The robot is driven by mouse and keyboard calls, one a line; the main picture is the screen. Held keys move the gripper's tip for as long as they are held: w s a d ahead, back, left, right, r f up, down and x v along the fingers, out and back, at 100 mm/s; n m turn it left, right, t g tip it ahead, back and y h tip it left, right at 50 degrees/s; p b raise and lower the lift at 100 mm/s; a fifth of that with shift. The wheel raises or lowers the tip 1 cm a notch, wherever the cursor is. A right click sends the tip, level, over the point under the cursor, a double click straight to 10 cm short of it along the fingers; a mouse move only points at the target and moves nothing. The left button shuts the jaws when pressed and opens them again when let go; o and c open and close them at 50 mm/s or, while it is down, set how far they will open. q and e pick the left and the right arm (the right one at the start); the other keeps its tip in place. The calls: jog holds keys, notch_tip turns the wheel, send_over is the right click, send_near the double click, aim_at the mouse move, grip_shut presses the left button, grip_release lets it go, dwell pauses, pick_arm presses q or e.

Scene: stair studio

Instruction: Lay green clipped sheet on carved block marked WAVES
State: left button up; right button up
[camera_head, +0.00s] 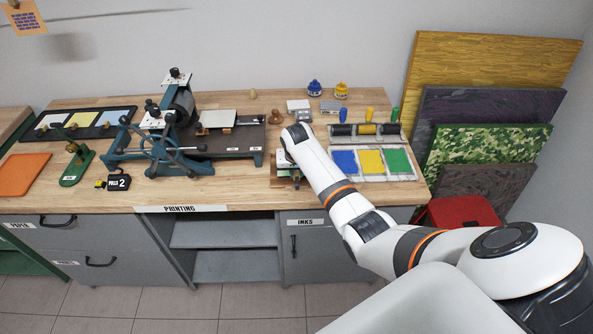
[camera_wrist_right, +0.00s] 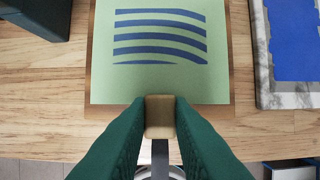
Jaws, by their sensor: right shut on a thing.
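The green sheet (camera_wrist_right: 160,75) carries dark blue wave-like stripes and lies flat, face up, in the right wrist view. A wooden clip (camera_wrist_right: 160,118) sits at its near edge. My right gripper (camera_wrist_right: 160,130) is shut on the clip, fingers on both sides. A brown wooden block (camera_wrist_right: 231,85) shows as a thin border beyond the sheet's sides; the sheet covers most of it, and no WAVES label is readable. I cannot tell whether sheet and block touch. In the head view my right arm mostly hides this spot. My left gripper is out of view.
A marble slab (camera_wrist_right: 262,50) with blue ink lies close right; the ink slabs (camera_head: 384,178) also show in the head view. The teal press (camera_head: 150,150) stands left. The bench front edge (camera_head: 200,205) is near. Boards (camera_head: 490,60) lean at right.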

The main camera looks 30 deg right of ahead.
jog(key=shift+f+p, duration=0.1)
jog(key=shift+p, duration=0.4)
dwell(0.8)
jog(key=o, duration=0.8)
notch_tip(320, 180, up, 6)
jog(key=p, duration=0.6)
jog(key=shift+f, duration=0.1)
jog(key=shift+r, duration=1.05)
